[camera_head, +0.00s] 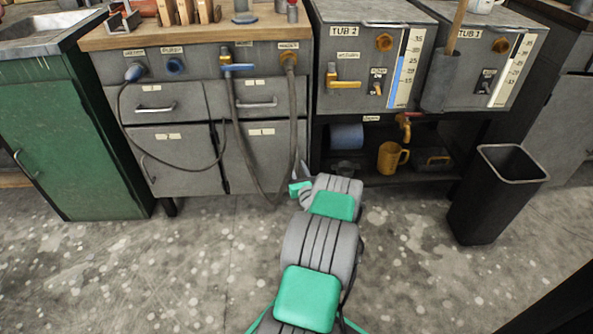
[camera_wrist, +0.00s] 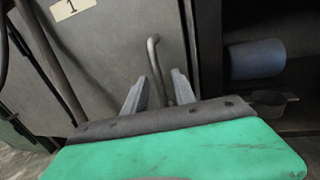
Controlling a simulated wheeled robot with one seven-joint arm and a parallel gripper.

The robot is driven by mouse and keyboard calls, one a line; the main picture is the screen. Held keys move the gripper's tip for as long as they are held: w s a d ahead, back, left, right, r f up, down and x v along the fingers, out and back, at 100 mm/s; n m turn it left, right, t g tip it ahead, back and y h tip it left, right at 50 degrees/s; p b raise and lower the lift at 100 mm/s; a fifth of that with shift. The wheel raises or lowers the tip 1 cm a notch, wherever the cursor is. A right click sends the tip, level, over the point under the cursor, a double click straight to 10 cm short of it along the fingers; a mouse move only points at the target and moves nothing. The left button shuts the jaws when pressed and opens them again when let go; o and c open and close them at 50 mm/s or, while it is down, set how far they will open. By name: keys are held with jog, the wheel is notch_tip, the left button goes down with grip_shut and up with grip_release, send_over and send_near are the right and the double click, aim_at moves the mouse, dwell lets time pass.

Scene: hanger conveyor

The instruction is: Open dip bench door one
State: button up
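Dip bench door one (camera_head: 247,160) is the grey lower right door of the bench and looks shut. Its label with a "1" (camera_wrist: 72,8) shows at the top left of the wrist view. Its bent metal bar handle (camera_wrist: 153,58) stands out near the door's right edge. My gripper (camera_wrist: 160,86) is open, with one finger on each side of the handle's lower part. I cannot tell whether either finger touches it. In the head view my gripper (camera_head: 299,172) is low in front of the door's right side, partly hidden by my arm.
A hose (camera_head: 238,130) hangs across door one's front. Door two (camera_head: 178,150) is to its left, with drawers above. To the right is an open shelf holding a blue roll (camera_head: 347,136) and a yellow mug (camera_head: 391,157). A black bin (camera_head: 492,200) stands farther right. The floor ahead is clear.

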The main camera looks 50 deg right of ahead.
jog(key=shift+w+d, duration=0.3)
jog(key=shift+w, duration=0.1)
grip_shut()
dwell(1.2)
